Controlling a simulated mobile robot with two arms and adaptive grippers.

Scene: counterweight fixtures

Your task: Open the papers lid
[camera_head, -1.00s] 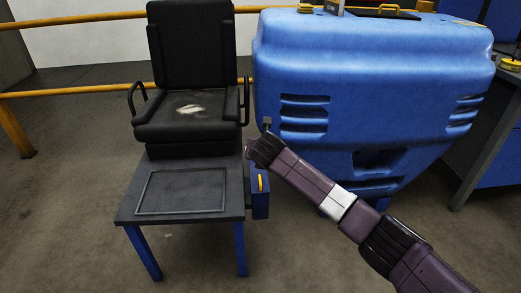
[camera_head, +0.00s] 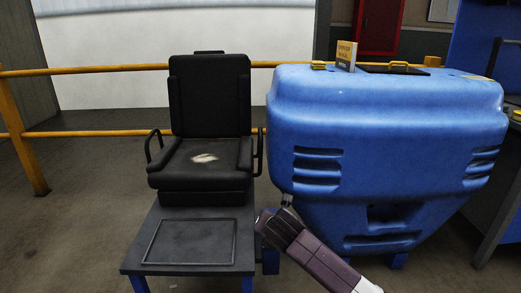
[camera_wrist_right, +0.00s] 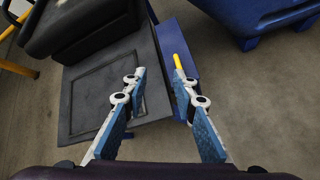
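A blue box (camera_wrist_right: 178,48) with a yellow handle (camera_wrist_right: 180,68) hangs on the right side of a dark low table (camera_wrist_right: 95,75) in the right wrist view. In the head view the box (camera_head: 270,262) is mostly behind my right arm. A black lid (camera_head: 395,69) with a yellow handle lies on top of the blue machine. I cannot tell which of the two is the papers lid. My right gripper (camera_wrist_right: 160,78) is open and empty, its fingers apart, pointing toward the table's edge and the box. The left gripper is not in view.
A black seat with armrests (camera_head: 205,160) stands behind the table. The large blue machine (camera_head: 390,120) stands to the right, close to my right arm. A yellow sign (camera_head: 346,55) stands on it. A yellow rail (camera_head: 90,72) runs behind. Floor at the left is clear.

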